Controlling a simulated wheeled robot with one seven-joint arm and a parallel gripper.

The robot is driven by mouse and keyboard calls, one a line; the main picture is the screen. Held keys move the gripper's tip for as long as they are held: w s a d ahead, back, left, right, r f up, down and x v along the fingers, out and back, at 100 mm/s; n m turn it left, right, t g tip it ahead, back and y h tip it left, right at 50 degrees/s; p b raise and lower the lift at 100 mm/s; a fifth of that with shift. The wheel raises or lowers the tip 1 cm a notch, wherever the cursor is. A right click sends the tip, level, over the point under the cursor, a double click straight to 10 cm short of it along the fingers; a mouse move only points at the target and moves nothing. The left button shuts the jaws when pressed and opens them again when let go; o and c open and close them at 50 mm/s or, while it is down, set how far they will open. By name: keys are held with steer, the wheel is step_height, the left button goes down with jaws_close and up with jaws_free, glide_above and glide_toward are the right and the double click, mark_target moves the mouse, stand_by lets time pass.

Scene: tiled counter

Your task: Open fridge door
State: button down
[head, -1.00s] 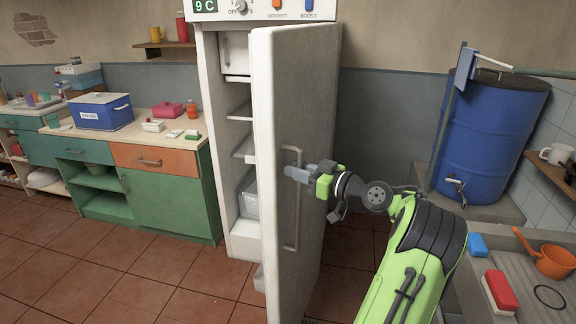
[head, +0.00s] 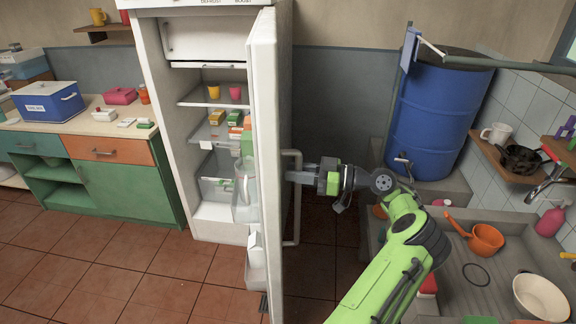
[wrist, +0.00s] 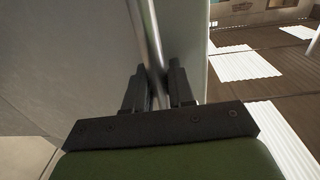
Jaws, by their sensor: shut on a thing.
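The fridge (head: 163,130) stands at the centre of the head view with its door (head: 265,160) swung well open, nearly edge-on to me. Inside I see shelves with a yellow cup, a pink cup and several small cartons. The door's inner racks hold a jug and a white carton. The long metal handle (head: 297,225) runs down the door's outer face and also shows in the wrist view (wrist: 148,40). My gripper (head: 290,175) is at the handle, and in the wrist view its fingers (wrist: 158,88) are closed around the bar.
A blue barrel (head: 432,120) and a sink counter (head: 455,290) with an orange pan (head: 487,238) stand to the right. A green cabinet (head: 125,195) stands left of the fridge. The tiled floor (head: 120,275) in front is clear.

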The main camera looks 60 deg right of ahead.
stand_by(0.4)
steer(key=c, duration=1.1)
jaws_free()
steer(key=shift+s, duration=0.1)
steer(key=p+v, duration=0.3)
steer(key=v, duration=1.2)
steer(key=shift+s+d, duration=0.15)
steer(key=shift+s, duration=0.2)
